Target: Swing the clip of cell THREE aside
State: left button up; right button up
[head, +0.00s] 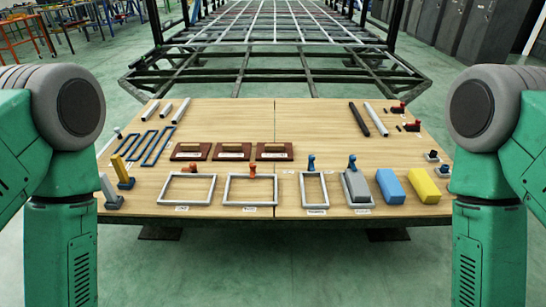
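A row of grey rectangular frames lies along the front of the wooden table: a left one (184,204), a second (248,204), a narrower third (315,208) and a fourth around a grey block (357,186). Orange knobbed clips stand at the back edges of the first (193,168) and second (252,170). Blue knobbed clips stand at the third (311,162) and fourth (351,162). The small white labels in front are too small to read, so I cannot confirm which cell is THREE. The first three frames look empty. Neither of my grippers is in view; only my green arms show at both sides.
A blue block (391,186) and a yellow block (423,186) lie right of the frames. Three brown plates (232,151), blue racks (145,145), rods (367,117) and red-handled pieces (397,107) lie farther back. The trailer chassis (270,70) stands behind the table.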

aim_at(312, 158)
jog(key=z, duration=0.4)
jog(key=i+j+z, duration=0.15)
jog(key=i+z, duration=0.25)
jog(key=i+j+z, duration=0.15)
jog(key=z, duration=0.2)
jog(key=i+j+z, duration=0.2)
jog(key=z, duration=0.2)
jog(key=i+j, duration=0.2)
jog(key=j, duration=0.15)
jog(key=i+j, duration=0.15)
jog(key=j, duration=0.15)
jog(key=i+j+z, duration=0.1)
jog(key=j, duration=0.25)
jog(key=i, duration=0.1)
